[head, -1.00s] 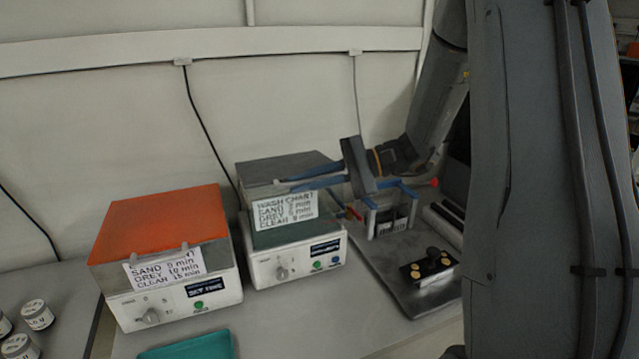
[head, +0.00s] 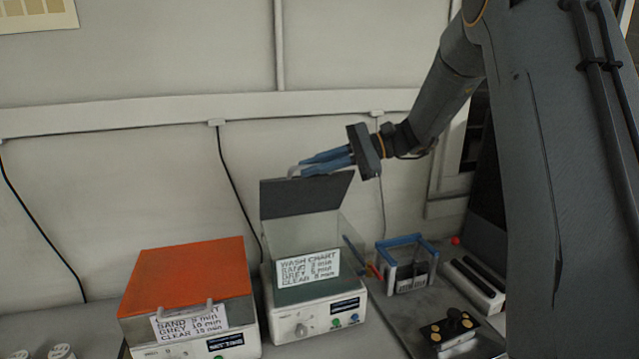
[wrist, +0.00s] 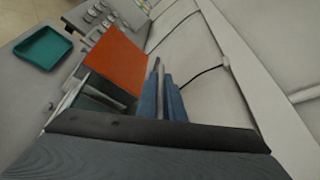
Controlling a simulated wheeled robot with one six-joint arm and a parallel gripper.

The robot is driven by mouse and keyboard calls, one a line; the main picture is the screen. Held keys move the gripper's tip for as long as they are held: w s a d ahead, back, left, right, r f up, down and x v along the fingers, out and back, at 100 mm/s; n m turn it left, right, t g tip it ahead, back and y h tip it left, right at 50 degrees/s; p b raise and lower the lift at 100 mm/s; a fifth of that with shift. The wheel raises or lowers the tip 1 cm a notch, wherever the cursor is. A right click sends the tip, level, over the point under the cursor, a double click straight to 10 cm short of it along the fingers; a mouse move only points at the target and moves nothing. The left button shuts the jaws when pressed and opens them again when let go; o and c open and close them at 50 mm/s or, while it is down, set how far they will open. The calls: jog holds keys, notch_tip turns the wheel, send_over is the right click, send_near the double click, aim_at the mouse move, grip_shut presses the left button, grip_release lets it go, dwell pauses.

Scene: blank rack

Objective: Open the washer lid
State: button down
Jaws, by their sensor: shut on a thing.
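The washer (head: 318,304) stands mid-bench with a wash chart label on its front. Its dark grey lid (head: 305,195) is raised, standing up and tilted at the back of the box. My gripper (head: 296,171) is at the lid's top edge, its blue fingers shut on a pale handle there. In the wrist view the blue fingers (wrist: 163,98) reach away from the camera.
An orange-lidded box (head: 188,277) stands left of the washer. A blue-framed basket (head: 408,265) and a dark block with knobs (head: 449,330) are to the right. A teal tray (wrist: 43,47) lies in front of the orange box. The wall is close behind.

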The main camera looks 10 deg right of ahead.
jog(key=shift+w+a+r, duration=0.1)
jog(key=shift+w+r, duration=0.25)
jog(key=shift+w, duration=0.2)
jog(key=shift+w+a+r, duration=0.1)
jog(key=shift+w+r, duration=0.2)
jog(key=shift+w, duration=0.25)
jog(key=c, duration=1.8)
grip_release()
jog(key=shift+d, duration=0.1)
jog(key=shift+c, duration=0.2)
jog(key=shift+d, duration=0.1)
jog(key=b+v, duration=0.3)
jog(key=v, duration=0.4)
jog(key=shift+d+r, duration=0.15)
jog(key=shift+d, duration=0.1)
